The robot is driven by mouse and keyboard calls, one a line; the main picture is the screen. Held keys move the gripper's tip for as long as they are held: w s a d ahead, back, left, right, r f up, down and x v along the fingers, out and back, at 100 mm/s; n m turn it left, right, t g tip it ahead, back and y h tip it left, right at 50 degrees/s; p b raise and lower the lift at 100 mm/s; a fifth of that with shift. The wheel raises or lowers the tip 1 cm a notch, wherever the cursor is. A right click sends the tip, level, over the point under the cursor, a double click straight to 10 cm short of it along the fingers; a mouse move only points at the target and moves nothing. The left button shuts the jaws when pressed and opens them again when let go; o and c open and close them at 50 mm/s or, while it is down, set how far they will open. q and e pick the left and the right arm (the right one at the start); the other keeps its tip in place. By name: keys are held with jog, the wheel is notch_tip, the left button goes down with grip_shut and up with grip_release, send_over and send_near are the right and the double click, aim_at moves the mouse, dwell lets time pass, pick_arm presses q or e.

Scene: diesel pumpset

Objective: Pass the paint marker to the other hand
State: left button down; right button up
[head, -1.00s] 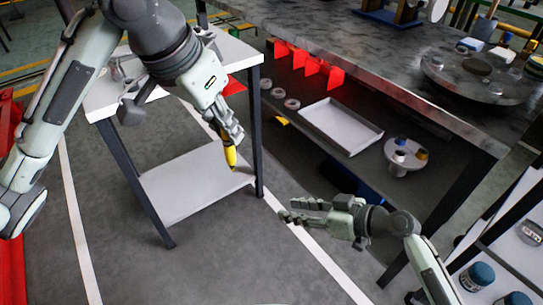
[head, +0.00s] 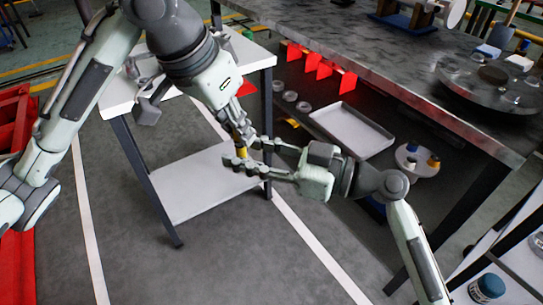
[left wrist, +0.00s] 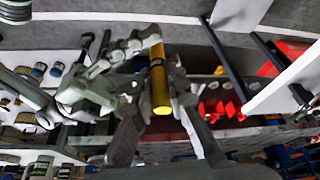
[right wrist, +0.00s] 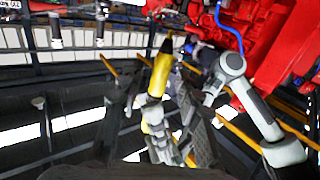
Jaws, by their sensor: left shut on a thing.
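The paint marker (head: 242,152) is a yellow cylinder pointing down from my left gripper (head: 242,133), which is shut on it. In the left wrist view the marker (left wrist: 160,86) stands out from between the left fingers. My right gripper (head: 250,157) has come in from the right. Its fingers are spread, one on each side of the marker's lower part. In the right wrist view the marker (right wrist: 160,72) lies between the right fingers, with a gap visible. Whether a right finger touches it cannot be told. The fingers partly hide the marker.
A small white table (head: 250,55) with a lower shelf (head: 190,200) stands behind the grippers. The large workbench (head: 430,85) has a white tray (head: 350,128) on its lower shelf at the right. Open floor lies in front.

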jog(key=shift+x, duration=2.7)
jog(key=shift+c, duration=0.5)
grip_shut()
pick_arm(q)
jog(key=c, duration=1.4)
grip_release()
